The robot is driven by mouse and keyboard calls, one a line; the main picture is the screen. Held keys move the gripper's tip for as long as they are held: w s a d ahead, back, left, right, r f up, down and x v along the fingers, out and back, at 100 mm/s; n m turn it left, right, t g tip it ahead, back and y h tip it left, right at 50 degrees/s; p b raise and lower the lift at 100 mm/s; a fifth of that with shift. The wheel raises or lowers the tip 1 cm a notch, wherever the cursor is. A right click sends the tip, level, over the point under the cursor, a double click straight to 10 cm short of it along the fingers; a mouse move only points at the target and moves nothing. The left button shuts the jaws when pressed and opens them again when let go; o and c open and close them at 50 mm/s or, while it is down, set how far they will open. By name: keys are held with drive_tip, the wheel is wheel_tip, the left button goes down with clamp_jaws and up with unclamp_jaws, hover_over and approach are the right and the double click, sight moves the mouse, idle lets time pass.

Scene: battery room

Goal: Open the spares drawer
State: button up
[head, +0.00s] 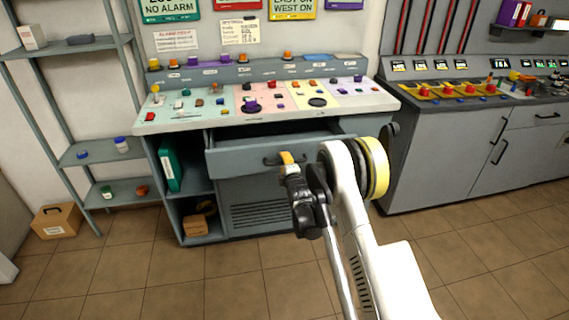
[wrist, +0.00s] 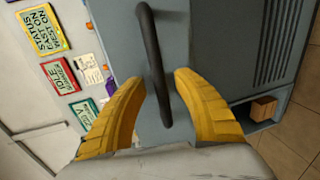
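The spares drawer (head: 235,163) is a wide grey drawer under the sloped control desk. It stands partly pulled out, with its dark inside showing above the front. Its dark bar handle (head: 271,161) is partly hidden by my gripper (head: 287,158) in the head view. In the wrist view the handle (wrist: 152,55) runs between the two yellow fingers of my gripper (wrist: 160,80). The fingers are apart, with narrow gaps visible on both sides of the bar, so my gripper looks open around the handle. The drawer front (wrist: 178,30) lies behind it.
The control desk (head: 350,103) carries many buttons and knobs above the drawer. A green binder (head: 170,163) and a cardboard box (head: 195,225) sit in the open shelves left of it. A metal shelf rack (head: 85,155) stands at left. The tiled floor (head: 120,265) in front is clear.

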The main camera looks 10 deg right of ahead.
drive_tip(key=v, duration=0.7)
drive_tip(key=shift+s, duration=0.3)
